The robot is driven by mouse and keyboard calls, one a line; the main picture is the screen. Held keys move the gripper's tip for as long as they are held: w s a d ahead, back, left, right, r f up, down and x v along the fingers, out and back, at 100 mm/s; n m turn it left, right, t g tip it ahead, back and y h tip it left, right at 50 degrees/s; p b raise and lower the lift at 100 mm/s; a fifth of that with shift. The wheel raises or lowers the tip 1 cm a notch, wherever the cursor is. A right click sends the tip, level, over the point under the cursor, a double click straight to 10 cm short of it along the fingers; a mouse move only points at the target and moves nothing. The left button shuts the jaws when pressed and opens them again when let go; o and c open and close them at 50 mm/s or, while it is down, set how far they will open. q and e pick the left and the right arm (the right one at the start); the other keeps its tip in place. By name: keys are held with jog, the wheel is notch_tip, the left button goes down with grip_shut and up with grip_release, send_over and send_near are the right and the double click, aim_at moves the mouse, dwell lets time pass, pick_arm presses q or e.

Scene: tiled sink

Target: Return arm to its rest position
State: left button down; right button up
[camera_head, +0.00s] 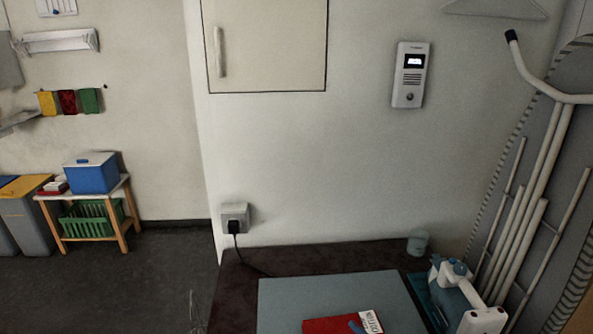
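Neither of my grippers shows in the head view, and I can make out no part of my arms. Where the arms are and whether the grippers are open or shut cannot be seen.
A dark counter (238,290) bears a grey-blue board (330,288) with a red item (325,326) at the bottom edge. A white-and-blue appliance (468,302) stands at right, before a leaning ironing board (533,190).

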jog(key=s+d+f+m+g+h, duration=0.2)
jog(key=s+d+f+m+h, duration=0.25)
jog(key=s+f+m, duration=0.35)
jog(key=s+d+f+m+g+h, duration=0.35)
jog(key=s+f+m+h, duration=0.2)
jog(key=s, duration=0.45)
pick_arm(q)
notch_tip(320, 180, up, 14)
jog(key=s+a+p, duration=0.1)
jog(key=p, duration=1.7)
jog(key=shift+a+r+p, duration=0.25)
jog(key=shift+p, duration=0.05)
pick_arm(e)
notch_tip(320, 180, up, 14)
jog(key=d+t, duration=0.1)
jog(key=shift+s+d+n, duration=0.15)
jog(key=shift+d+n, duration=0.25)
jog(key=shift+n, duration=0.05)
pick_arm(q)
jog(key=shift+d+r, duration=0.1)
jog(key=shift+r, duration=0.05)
